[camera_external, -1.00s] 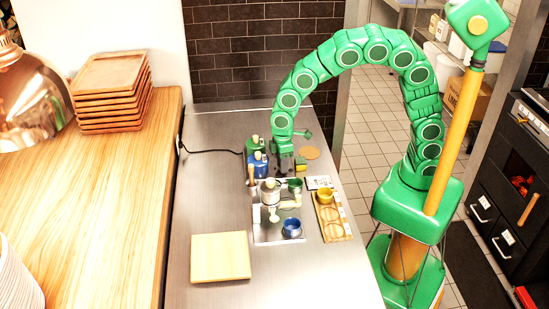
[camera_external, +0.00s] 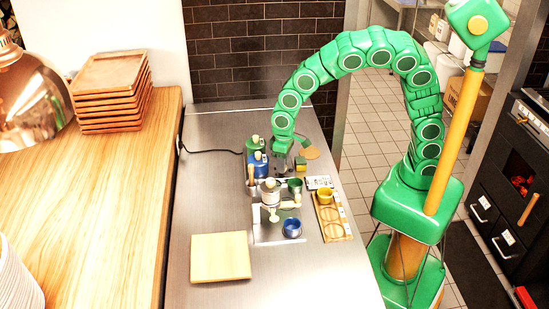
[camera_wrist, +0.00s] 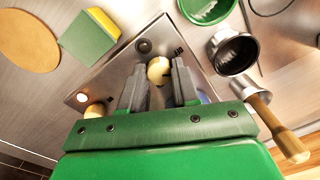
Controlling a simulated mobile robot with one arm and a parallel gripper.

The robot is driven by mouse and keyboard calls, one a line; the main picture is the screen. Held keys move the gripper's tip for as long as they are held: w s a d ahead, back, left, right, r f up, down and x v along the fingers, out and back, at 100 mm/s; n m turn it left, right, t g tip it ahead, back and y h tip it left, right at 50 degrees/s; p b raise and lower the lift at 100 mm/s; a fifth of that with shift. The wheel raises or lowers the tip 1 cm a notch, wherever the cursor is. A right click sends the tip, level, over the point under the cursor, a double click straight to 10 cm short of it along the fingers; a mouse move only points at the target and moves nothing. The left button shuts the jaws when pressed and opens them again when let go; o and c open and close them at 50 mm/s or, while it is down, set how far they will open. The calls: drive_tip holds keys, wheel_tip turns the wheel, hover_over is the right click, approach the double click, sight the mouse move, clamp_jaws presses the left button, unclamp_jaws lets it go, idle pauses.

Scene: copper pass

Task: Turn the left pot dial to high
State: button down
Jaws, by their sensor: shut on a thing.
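My gripper (camera_wrist: 160,82) is shut on a round cream pot dial (camera_wrist: 158,69) on a metal panel in the wrist view, with one grey finger on each side. A dark round lamp (camera_wrist: 144,46) sits beside this dial. A second cream dial (camera_wrist: 95,110) lies to the left, partly hidden by my gripper, near a glowing white lamp (camera_wrist: 82,97). In the external view my gripper (camera_external: 281,166) is low behind the blue pot (camera_external: 257,163) and green pot (camera_external: 253,143). The dials are hidden there.
A wooden-handled tool (camera_wrist: 275,125) and a dark metal cup (camera_wrist: 235,52) are close on the right in the wrist view. A green-and-yellow sponge (camera_wrist: 90,36) lies at upper left.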

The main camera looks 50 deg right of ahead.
drive_tip(key=m, duration=0.4)
drive_tip(key=shift+m, duration=0.4)
drive_tip(key=m, duration=0.3)
drive_tip(key=shift+m, duration=0.3)
drive_tip(key=m, duration=0.4)
drive_tip(key=shift+t, duration=0.3)
drive_tip(key=m, duration=0.4)
drive_tip(key=shift+s, duration=0.1)
drive_tip(key=shift+m, duration=0.4)
drive_tip(key=c, duration=0.8)
unclamp_jaws()
drive_tip(key=shift+r, duration=0.15)
